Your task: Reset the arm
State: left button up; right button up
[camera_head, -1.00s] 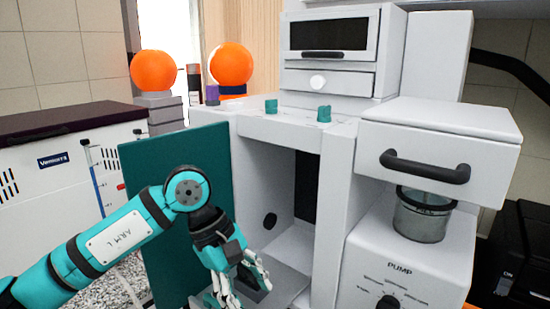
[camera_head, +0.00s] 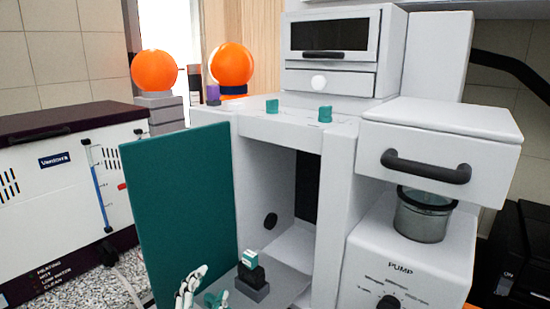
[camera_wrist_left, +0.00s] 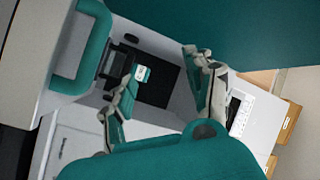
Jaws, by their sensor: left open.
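My left gripper (camera_head: 205,290) is at the bottom edge of the head view, in front of the open cabinet. Only its fingers show there. In the left wrist view its two fingers (camera_wrist_left: 160,68) are spread apart with nothing held between them. A small black block with a teal and white top (camera_head: 250,270) stands on the floor of the cabinet, just right of the fingers in the head view. Its top also shows between the fingers in the left wrist view (camera_wrist_left: 142,74). My right gripper is not in view.
The teal cabinet door (camera_head: 180,210) stands open left of the white cabinet (camera_head: 340,190). A pump unit (camera_head: 405,265) with a metal cup (camera_head: 424,215) and a black-handled cover (camera_head: 440,148) stands right. A white heating bath (camera_head: 70,190) is at left.

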pick_arm(q)
jog(key=s+a+f+n+g+y, duration=0.1)
jog(key=s+a+f+n+g, duration=0.3)
jog(key=f, duration=0.3)
jog(key=s+a+f+n+g+y, duration=0.25)
jog(key=s+f, duration=0.25)
jog(key=f, duration=0.3)
jog(key=s+a+f+n+g, duration=0.15)
jog(key=s+f+g, duration=0.25)
jog(key=s, duration=0.5)
jog(key=s+d+f+n+g, duration=0.1)
jog(key=s+f+n+g, duration=0.1)
jog(key=s+f+g, duration=0.45)
notch_tip(320, 180, down, 24)
jog(key=s+r+t, duration=0.1)
jog(key=s, duration=0.2)
jog(key=s+a+f+g, duration=0.1)
jog(key=s+a+f, duration=0.2)
jog(key=s+f, duration=1.3)
jog(key=shift+s+a+f+m+h, duration=0.2)
jog(key=shift+s+f+m+h, duration=0.2)
jog(key=shift+f, duration=0.45)
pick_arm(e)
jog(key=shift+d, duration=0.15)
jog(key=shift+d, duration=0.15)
